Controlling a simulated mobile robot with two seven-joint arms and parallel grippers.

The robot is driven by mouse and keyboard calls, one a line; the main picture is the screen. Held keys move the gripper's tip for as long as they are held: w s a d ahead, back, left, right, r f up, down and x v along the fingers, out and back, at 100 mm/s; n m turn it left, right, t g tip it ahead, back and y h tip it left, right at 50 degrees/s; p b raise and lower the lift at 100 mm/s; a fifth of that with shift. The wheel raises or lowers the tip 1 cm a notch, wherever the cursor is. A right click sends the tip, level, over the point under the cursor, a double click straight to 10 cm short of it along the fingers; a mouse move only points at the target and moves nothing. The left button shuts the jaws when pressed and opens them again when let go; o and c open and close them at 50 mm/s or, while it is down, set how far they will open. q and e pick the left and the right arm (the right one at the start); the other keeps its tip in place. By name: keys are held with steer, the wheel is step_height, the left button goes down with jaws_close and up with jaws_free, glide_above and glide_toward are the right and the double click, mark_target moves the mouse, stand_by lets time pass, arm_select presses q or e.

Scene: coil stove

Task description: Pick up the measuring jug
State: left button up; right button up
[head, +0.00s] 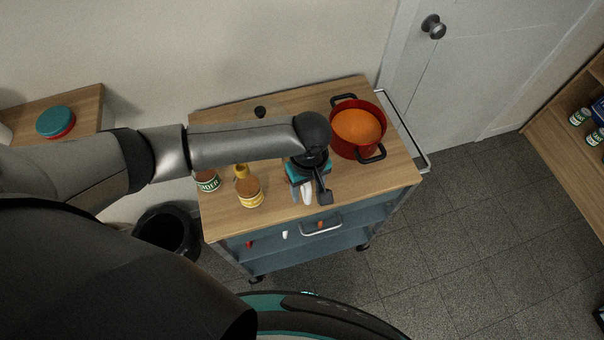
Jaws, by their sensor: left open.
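My left arm reaches in from the left over the wooden-topped trolley (385,188). My left gripper (310,198) is open and points down over the front right part of the top. A pale, whitish shape shows between and beside its fingers; I cannot tell whether it is the measuring jug or part of the gripper. No measuring jug can be clearly made out, and my arm and gripper hide part of the top. My right gripper is not in view.
A red pot (347,148) with orange contents stands right of the gripper. A small dark object (260,112) lies behind my arm. A black bin (168,232) stands left of the trolley.

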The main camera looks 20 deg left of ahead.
mark_target(308, 198)
arm_select(q)
steer(key=shift+f, duration=0.5)
steer(key=f, duration=0.4)
steer(key=shift+w+b, duration=0.3)
steer(key=shift+b, duration=0.1)
steer(key=shift+f, duration=0.4)
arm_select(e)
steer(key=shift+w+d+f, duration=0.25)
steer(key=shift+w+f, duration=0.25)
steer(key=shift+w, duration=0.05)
arm_select(q)
steer(key=shift+c, duration=0.4)
jaws_close()
